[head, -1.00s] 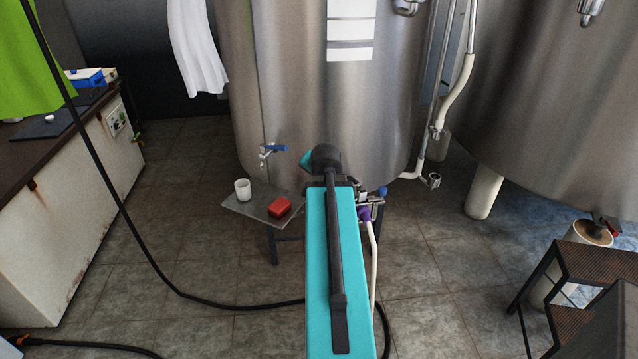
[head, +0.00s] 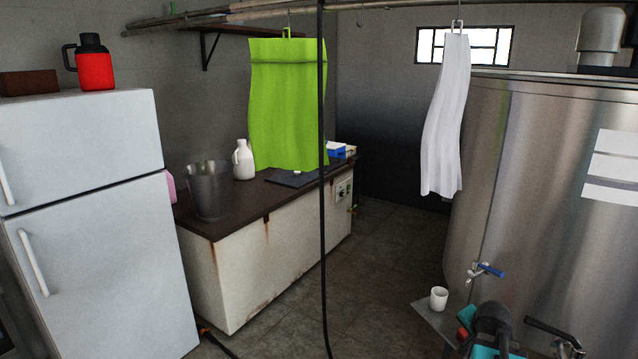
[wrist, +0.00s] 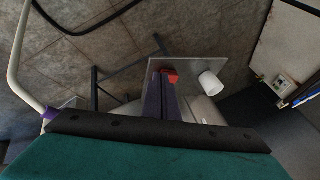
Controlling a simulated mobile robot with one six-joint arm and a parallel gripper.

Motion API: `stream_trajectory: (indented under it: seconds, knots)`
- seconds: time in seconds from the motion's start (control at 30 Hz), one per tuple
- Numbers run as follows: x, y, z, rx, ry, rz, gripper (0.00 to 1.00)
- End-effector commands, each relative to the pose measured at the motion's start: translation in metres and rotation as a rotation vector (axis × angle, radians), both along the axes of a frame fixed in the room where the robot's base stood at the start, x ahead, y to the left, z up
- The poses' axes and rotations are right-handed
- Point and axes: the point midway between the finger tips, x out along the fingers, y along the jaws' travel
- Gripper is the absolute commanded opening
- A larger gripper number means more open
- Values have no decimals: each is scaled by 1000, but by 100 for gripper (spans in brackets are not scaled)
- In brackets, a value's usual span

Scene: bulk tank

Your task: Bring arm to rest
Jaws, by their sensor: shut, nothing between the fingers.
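My gripper (wrist: 162,95) shows in the wrist view as two dark purple fingers, side by side and shut with nothing between them. Beyond the fingertips is a red block (wrist: 171,76) on a small grey stand (wrist: 190,66), with a white cup (wrist: 210,84) to its right. Whether the fingers touch the block cannot be told from this angle. In the head view my arm (head: 492,330) shows only in part at the lower right edge, and the gripper is not clear there. The stand (head: 432,318) and white cup (head: 438,298) are left of it.
A steel tank (head: 530,170) with a blue-handled tap (head: 490,270) stands close on the right. A counter (head: 275,270) and a white fridge (head: 90,230) are on the left. A black hose (head: 322,200) hangs down mid-view. The floor (head: 385,255) between counter and tank is clear.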

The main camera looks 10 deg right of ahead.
Motion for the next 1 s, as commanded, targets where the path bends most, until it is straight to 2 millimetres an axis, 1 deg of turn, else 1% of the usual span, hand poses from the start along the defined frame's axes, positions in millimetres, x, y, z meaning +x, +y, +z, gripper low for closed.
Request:
stream_trajectory:
  seconds: [0.03, 0.2, 0.33, 0.47, 0.6, 0.67, 0.7, 0.77, 0.9, 0.97, 1.0]
  knots:
    - [6, 18, -16, 14, 20, 27, 0]
    - [16, 71, -63, 56, 83, 105, 0]
    - [18, 111, -98, 84, 137, 166, 0]
    - [13, 151, -132, 109, 196, 231, 0]
    - [3, 191, -167, 131, 264, 303, 0]
    - [-3, 208, -181, 138, 294, 337, 0]
    - [-8, 220, -191, 143, 315, 359, 0]
    - [-15, 236, -205, 151, 346, 392, 0]
    - [-37, 272, -236, 166, 422, 474, 0]
    - [-48, 286, -249, 170, 454, 511, 0]
    - [-55, 296, -257, 174, 476, 536, 0]
